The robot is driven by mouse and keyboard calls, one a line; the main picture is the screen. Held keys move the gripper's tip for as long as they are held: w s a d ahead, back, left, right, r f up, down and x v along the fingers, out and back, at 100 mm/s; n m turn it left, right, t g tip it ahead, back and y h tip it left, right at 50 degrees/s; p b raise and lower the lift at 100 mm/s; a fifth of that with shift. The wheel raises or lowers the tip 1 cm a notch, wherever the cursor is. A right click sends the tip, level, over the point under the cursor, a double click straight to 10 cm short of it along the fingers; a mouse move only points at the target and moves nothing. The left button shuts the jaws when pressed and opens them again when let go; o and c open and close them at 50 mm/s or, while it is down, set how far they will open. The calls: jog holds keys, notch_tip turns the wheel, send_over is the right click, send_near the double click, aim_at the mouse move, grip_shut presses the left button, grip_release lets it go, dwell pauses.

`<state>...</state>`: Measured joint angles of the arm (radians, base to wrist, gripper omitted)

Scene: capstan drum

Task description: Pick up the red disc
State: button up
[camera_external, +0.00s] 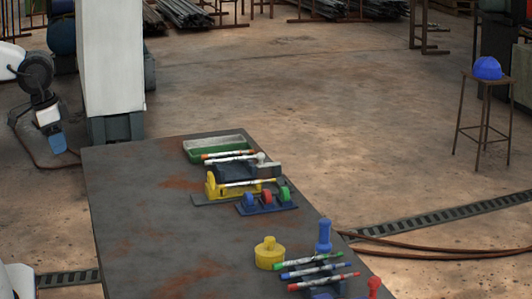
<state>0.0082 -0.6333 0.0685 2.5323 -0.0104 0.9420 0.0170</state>
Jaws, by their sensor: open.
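The red disc (267,197) stands upright in a small dark blue rack (266,209) on the table. It sits between a blue disc (250,201) on its left and a green disc (284,194) on its right. My gripper (57,145) hangs at the upper left, beyond the table's left edge, with its tip pointing down. It is open and empty, far from the red disc. The fingers are small in this view.
Behind the rack are a yellow-framed dark drum (235,172) and a green-and-grey tray (215,150). Nearer are a yellow knobbed weight (270,254), a blue-handled object (323,236) and several coloured pens (315,270). The table's left part (135,210) is clear.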

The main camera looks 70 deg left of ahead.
dwell(0.6)
jog(key=n+g, duration=0.3)
jog(key=n, duration=1.5)
send_over(265, 190)
notch_tip(265, 190, down, 18)
jog(key=shift+r, duration=0.1)
jog(key=shift+f, duration=1.3)
